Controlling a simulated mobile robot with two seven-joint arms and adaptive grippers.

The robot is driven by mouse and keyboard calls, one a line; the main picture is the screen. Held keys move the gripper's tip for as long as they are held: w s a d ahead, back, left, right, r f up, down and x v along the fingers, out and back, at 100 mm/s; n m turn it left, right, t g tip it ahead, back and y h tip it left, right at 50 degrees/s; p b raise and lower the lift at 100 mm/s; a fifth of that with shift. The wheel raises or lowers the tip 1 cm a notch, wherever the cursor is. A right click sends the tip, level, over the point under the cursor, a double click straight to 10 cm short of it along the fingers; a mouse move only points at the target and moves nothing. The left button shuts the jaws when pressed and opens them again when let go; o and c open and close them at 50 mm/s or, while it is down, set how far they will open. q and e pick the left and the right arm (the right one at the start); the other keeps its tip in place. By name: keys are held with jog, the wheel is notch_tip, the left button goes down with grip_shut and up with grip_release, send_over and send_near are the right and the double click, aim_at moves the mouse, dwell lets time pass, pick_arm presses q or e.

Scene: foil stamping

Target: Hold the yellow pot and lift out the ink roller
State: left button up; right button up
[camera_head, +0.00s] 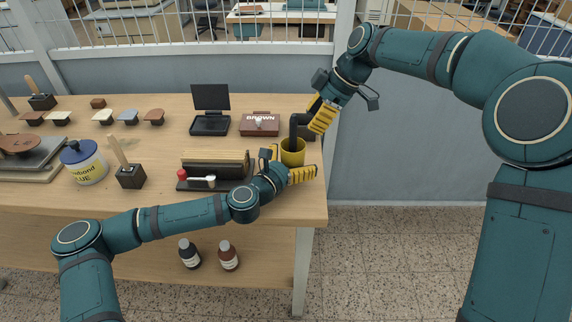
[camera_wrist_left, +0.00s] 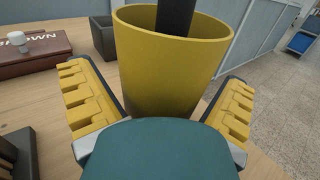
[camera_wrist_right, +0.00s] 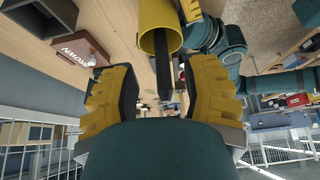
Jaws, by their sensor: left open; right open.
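The yellow pot (camera_head: 292,153) stands upright near the right end of the wooden table. The dark ink roller (camera_head: 294,128) sticks up out of it; its lower part is hidden inside. My left gripper (camera_head: 289,165) is open, with its yellow fingers on either side of the pot; in the left wrist view the pot (camera_wrist_left: 165,75) sits between them with gaps visible. My right gripper (camera_head: 317,112) is open above the pot near the roller's top. In the right wrist view the roller (camera_wrist_right: 162,72) points between the open fingers, apart from them.
A brown box marked BROWN (camera_head: 259,125) and an open black case (camera_head: 210,124) stand left of the pot. A rack with a light-coloured stack (camera_head: 216,160) lies near my left wrist. A glue tub (camera_head: 84,164) is further left. The table's right edge is close to the pot.

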pick_arm(q)
jog(key=shift+w+d, duration=0.35)
jog(key=shift+w, duration=0.1)
jog(key=c, duration=1.4)
pick_arm(e)
jog(key=shift+o, duration=0.8)
jog(key=n+t+h, duration=0.3)
jog(key=n+h, duration=0.6)
send_near(295, 128)
jog(key=x, duration=0.7)
jog(key=w+x, duration=0.1)
jog(key=x, duration=0.3)
jog(key=shift+a+f, duration=0.1)
jog(key=shift+a, duration=0.1)
